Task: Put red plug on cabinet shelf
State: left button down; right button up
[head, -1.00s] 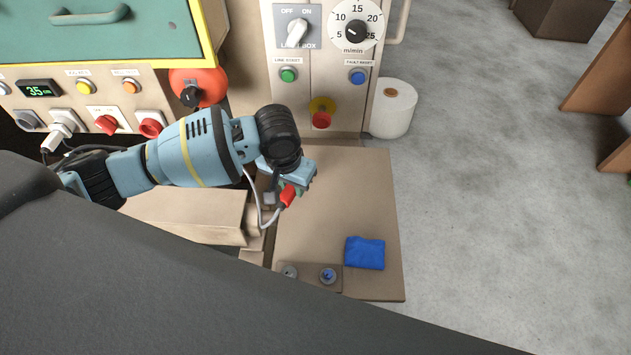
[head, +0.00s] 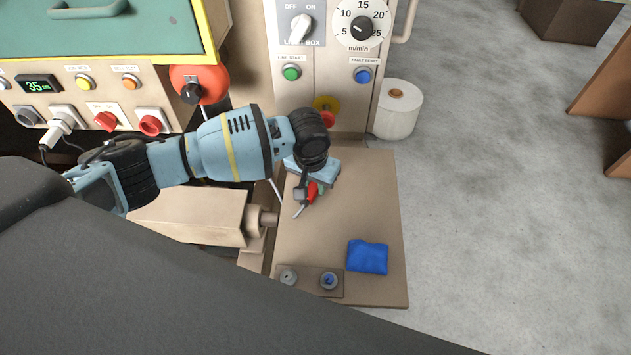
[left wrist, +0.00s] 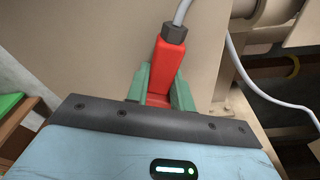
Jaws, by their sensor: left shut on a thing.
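The red plug (head: 312,191) is held in my left gripper (head: 309,194), over the beige shelf board (head: 350,210) of the cabinet. In the left wrist view the red plug (left wrist: 167,68) stands between the two green fingers of my left gripper (left wrist: 160,88), which touch its sides. A grey collar and a pale cable leave the plug's far end. In the head view the wrist partly hides the plug. I cannot tell how high it is above the board. My right gripper is not in view.
A blue cloth (head: 367,257) lies on the board's front right. A small plate (head: 310,284) with two round fittings is at its front edge. A white roll (head: 397,108) stands behind right. The cabinet panel (head: 345,100) rises behind. The board's middle right is clear.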

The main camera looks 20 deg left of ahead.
aim_at(311, 189)
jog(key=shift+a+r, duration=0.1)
pick_arm(q)
jog(key=c, duration=1.2)
grip_release()
notch_tip(311, 189, up, 12)
jog(key=s+p, duration=0.1)
jog(key=p, duration=0.1)
jog(key=shift+s, duration=0.4)
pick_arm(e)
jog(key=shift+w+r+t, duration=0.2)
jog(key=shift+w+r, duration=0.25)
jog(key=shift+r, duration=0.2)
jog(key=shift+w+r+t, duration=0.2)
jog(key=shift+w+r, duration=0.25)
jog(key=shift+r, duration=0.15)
pick_arm(q)
jog(key=shift+a, duration=0.1)
